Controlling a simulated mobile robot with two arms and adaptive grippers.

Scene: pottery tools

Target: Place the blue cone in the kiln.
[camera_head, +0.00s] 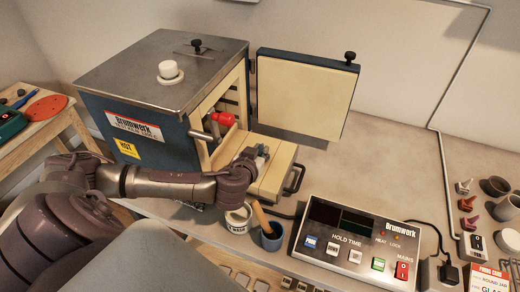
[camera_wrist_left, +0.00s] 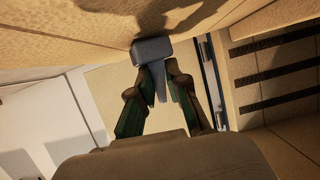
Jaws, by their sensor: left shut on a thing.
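The kiln (camera_head: 140,125) stands at the back left with its door (camera_head: 303,95) swung open to the right. A cream slab with a dark handle (camera_head: 294,180) sticks out at the front of its opening. My left gripper (camera_head: 254,158) is at the opening, over this slab. It is shut on the blue cone (camera_head: 262,151), of which only a small pale blue part shows. In the left wrist view, my left gripper (camera_wrist_left: 165,85) pinches the cone's narrow part, and its grey-blue wide end (camera_wrist_left: 152,50) is close to a cream surface. I cannot tell if they touch. My right gripper is not in view.
A red-ended part (camera_head: 222,118) sits at the kiln opening. A white cup (camera_head: 238,219) and a dark cup (camera_head: 271,237) stand below my left gripper. The control box (camera_head: 360,240) is at front right. Small cones (camera_head: 467,203) and pots (camera_head: 508,207) stand at the far right.

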